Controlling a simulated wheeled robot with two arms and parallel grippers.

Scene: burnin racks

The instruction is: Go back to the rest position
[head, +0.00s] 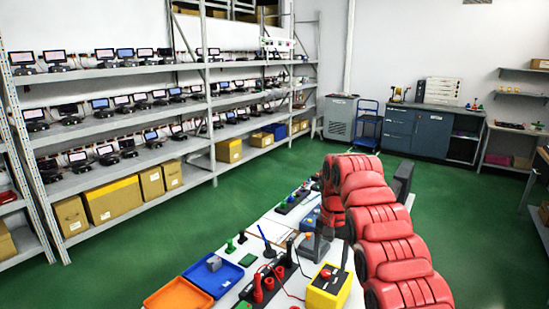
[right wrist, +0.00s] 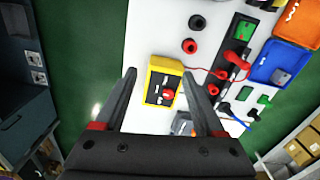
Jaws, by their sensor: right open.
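My right gripper (right wrist: 160,76) is open, with its two dark fingers spread wide and nothing held between them. In the right wrist view it hangs above the white table, pointing down. A yellow box with a red button (right wrist: 163,84) shows between the fingers and lies on the table below. In the head view the same yellow box (head: 329,289) stands at the near right of the table. My red right arm reaches forward over the table's right side and bends down at its far end, hiding part of the table. My left gripper is not in view.
The white table (head: 262,226) holds an orange tray (head: 178,294), a blue tray (head: 213,276), a black strip with red plugs (head: 268,283) and loose cables. Shelving with several monitors (head: 125,100) lines the left. A blue-grey cabinet (head: 428,128) stands at the back. Green floor around is clear.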

